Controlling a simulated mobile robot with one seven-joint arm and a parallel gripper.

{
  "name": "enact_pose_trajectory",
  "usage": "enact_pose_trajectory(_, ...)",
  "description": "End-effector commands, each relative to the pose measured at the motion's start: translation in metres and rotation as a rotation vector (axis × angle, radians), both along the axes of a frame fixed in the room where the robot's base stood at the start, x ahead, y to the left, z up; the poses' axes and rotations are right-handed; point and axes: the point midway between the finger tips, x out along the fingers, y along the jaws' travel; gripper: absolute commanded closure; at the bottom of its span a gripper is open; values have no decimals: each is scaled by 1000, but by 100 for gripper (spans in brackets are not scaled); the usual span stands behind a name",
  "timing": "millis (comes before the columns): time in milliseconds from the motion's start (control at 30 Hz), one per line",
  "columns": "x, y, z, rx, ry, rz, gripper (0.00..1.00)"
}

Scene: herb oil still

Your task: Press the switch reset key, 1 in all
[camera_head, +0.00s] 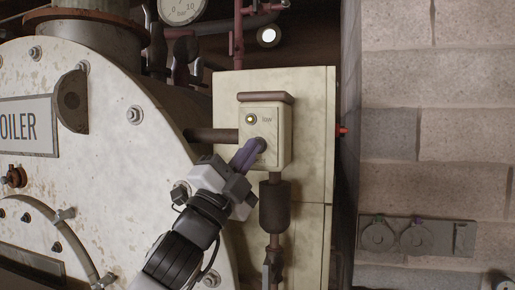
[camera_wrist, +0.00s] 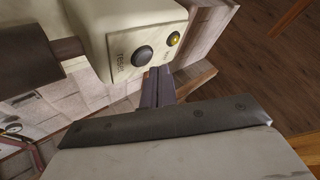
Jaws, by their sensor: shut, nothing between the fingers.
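The cream switch box (camera_head: 276,151) is on a pale panel to the right of the boiler. Its reset key (camera_wrist: 143,56) is a round dark button marked "reset" in the wrist view. A lit yellow lamp (camera_wrist: 173,38) sits beside the key, and the lamp also shows in the head view (camera_head: 251,119). My gripper (camera_head: 257,146) is shut and empty, with its purple fingers at the lower front of the box. In the head view the fingers cover the key. In the wrist view the fingertips (camera_wrist: 157,75) are just below the key, apart from it in the picture; I cannot tell whether they touch the box.
The boiler (camera_head: 100,110) fills the left, with bolts and a name plate. A dark pipe (camera_head: 211,135) enters the box's left side, and a dark cylinder (camera_head: 274,205) hangs below. A red knob (camera_head: 342,131) sticks out at the panel's right edge. A block wall (camera_head: 440,120) stands right.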

Motion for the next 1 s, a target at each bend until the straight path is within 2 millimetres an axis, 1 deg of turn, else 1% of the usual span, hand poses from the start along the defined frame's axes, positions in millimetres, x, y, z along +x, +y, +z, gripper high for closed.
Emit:
enact_pose_trajectory(233,0,0,0,0,0,0,100)
enact_pose_trajectory(333,-3,1,0,0,0,0,100)
enact_pose_trajectory(800,-44,15,-1,1,-2,3,100)
enact_pose_trajectory(1000,-48,15,0,0,0,0,100)
